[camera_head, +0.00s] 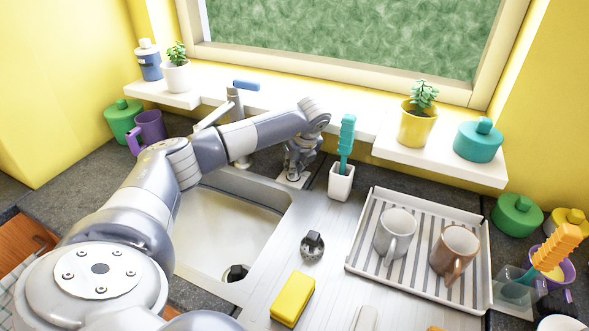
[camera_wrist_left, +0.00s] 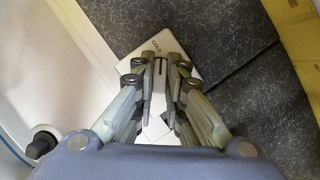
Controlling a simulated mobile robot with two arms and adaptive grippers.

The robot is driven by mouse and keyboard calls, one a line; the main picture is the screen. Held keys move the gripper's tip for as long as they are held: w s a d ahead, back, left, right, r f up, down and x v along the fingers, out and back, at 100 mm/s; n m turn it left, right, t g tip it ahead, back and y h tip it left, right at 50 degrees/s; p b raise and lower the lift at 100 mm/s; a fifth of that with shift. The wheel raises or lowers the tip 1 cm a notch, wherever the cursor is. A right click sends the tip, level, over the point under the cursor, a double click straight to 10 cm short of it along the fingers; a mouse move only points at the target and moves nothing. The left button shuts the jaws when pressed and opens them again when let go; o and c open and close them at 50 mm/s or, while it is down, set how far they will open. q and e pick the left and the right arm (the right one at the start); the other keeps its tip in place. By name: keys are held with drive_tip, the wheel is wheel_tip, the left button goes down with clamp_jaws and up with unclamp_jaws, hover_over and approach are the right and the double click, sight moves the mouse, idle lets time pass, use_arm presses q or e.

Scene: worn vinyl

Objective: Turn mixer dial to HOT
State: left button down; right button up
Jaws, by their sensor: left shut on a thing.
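The mixer plate (camera_wrist_left: 130,62) is white and lies flat on the dark counter behind the sink. The word COLD shows near its upper corner in the wrist view. It also shows in the head view as a small pale square (camera_head: 288,183) under my left gripper (camera_head: 297,172). In the wrist view my left gripper (camera_wrist_left: 160,82) reaches down over the plate, with its two fingers close together. It is shut on the mixer dial (camera_wrist_left: 160,70), a pale piece with a dark line pointing up the picture. The fingers cover the dial's sides, and no HOT label shows. My right gripper is out of view.
The sink basin (camera_head: 215,222) and faucet (camera_head: 236,122) lie left of the gripper. A white holder (camera_head: 341,183) with a teal brush (camera_head: 346,138) stands close on the right. A rack (camera_head: 357,262) with two mugs, a yellow sponge (camera_head: 292,299) and a stopper (camera_head: 312,244) are nearer.

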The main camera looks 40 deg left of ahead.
use_arm(q)
drive_tip(key=m+t+b, duration=0.1)
drive_tip(key=m+b, duration=0.1)
drive_tip(key=m+h+b, duration=0.1)
drive_tip(key=m, duration=0.2)
drive_tip(key=shift+s+a+f+m+t+b, duration=0.2)
drive_tip(key=shift+m+t+b, duration=0.1)
drive_tip(key=shift+t+b, duration=0.1)
drive_tip(key=m+h+b, duration=0.1)
drive_tip(key=m, duration=0.1)
drive_tip(key=m+b, duration=0.1)
drive_tip(key=m, duration=0.1)
drive_tip(key=shift+t+h, duration=0.4)
drive_tip(key=shift+a+r+m+h, duration=0.1)
drive_tip(key=shift+m+h, duration=0.2)
drive_tip(key=shift+m, duration=0.8)
drive_tip(key=m+h, duration=0.1)
drive_tip(key=m, duration=0.1)
drive_tip(key=shift+m+b, duration=0.3)
drive_tip(key=m+h, duration=0.1)
drive_tip(key=m, duration=0.2)
drive_tip(key=shift+a+r+p, duration=0.1)
drive_tip(key=shift+p, duration=0.2)
drive_tip(key=shift+m+g+h, duration=0.3)
drive_tip(key=shift+m+h, duration=0.3)
drive_tip(key=shift+m, duration=0.9)
drive_tip(key=c, duration=1.6)
unclamp_jaws()
drive_tip(key=shift+c, duration=0.2)
